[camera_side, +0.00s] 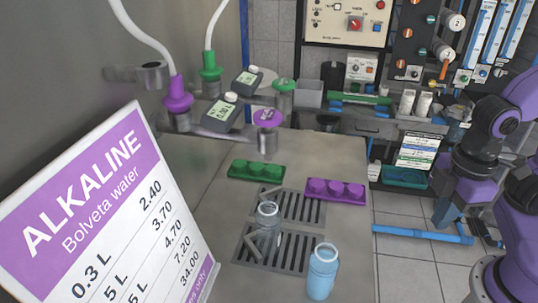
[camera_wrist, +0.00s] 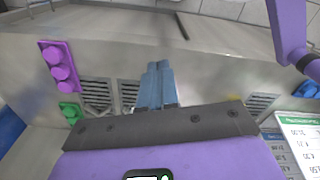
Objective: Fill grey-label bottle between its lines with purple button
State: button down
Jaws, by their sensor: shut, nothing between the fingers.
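A clear bottle (camera_side: 268,214) stands upright on the drain grates in the side view and looks empty. A bottle with light blue contents (camera_side: 322,272) stands at the counter's front right. No grey label or fill lines can be made out on either.
A purple nozzle (camera_side: 178,95) and green nozzle (camera_side: 210,66) hang on white hoses. A price board (camera_side: 110,220) blocks the left foreground. A grey object (camera_side: 260,243) lies by the clear bottle.

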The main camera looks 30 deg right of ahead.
jog(key=w+a+r+m+y, duration=0.1)
jog(key=w+a+r+m, duration=0.1)
jog(key=w+a+r, duration=1.3)
notch_tip(320, 180, up, 15)
jog(key=m+t, duration=0.2)
send_over(270, 115)
jog(key=s+d, duration=0.2)
jog(key=shift+y, duration=0.4)
jog(key=x, duration=1.2)
jog(key=shift+s+d+f, duration=0.2)
jog(key=shift+s+f, duration=0.05)
jog(key=shift+f, duration=0.75)
jog(key=shift+f, duration=1.1)
dwell(1.2)
